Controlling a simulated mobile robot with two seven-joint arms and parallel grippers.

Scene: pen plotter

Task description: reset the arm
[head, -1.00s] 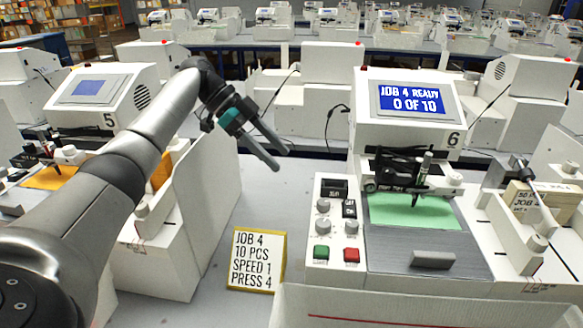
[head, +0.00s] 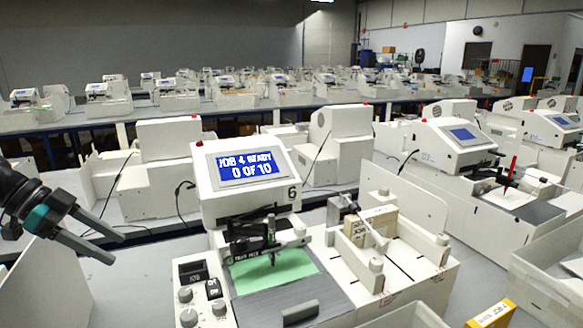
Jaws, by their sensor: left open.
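The pen plotter marked 6 (head: 240,205) stands in the middle of the head view. Its lit screen (head: 248,167) reads "JOB 4 READY" and "0 OF 10". Its dark pen carriage (head: 245,237) holds an upright pen (head: 271,235) over a green sheet (head: 273,268) on the bed. Grey knobs (head: 186,294) sit on the panel at its left front. My left gripper (head: 117,250) is at the left edge, raised, open and empty, clear of the plotter. My right gripper is not in view.
A stack of cards in a holder (head: 375,228) stands on the plotter's right side. Another plotter (head: 455,145) stands to the right. Rows of plotters fill the back.

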